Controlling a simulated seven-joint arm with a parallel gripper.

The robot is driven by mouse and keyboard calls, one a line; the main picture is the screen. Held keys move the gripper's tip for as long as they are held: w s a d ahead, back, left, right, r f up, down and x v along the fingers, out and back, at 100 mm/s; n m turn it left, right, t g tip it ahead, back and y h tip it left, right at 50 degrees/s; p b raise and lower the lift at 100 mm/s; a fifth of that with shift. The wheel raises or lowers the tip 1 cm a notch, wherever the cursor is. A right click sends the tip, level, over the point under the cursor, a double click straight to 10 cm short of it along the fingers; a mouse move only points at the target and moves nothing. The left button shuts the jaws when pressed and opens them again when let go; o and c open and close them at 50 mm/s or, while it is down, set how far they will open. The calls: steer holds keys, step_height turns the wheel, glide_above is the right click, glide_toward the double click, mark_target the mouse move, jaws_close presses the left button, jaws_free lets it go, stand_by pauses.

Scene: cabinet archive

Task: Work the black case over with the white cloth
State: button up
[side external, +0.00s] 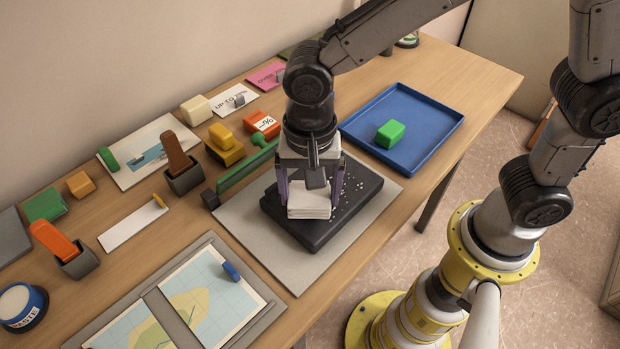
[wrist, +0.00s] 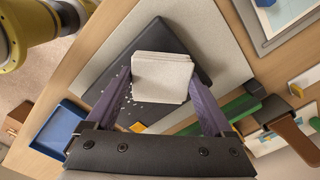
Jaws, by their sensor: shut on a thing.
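The black case (side external: 280,217) lies flat on a grey mat (side external: 298,276) in the middle of the table. My gripper (side external: 310,195) is shut on the folded white cloth (side external: 309,202), which is over the case, nearer its left part in the side view. I cannot tell for sure whether the cloth touches the case. In the wrist view the cloth (wrist: 162,77) sits between the two purple fingers, above the case (wrist: 158,37). Small white specks (side external: 346,192) lie on the case to the right of the cloth, and specks (wrist: 127,88) also show left of it in the wrist view.
A blue tray (side external: 440,134) with a green block (side external: 390,133) stands right of the mat. A green bar tool (side external: 247,167) lies close behind the mat. A framed map (side external: 204,295) lies in front left. Several blocks, cards and holders crowd the back left.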

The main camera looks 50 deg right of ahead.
mark_target(351, 177)
step_height(351, 177, down, 2)
steer(key=shift+d, duration=0.65)
steer(key=shift+c, duration=0.7)
steer(key=shift+d, duration=4.9)
steer(key=shift+a, duration=5.65)
steer(key=shift+d+r, duration=0.1)
steer(key=shift+r, duration=4)
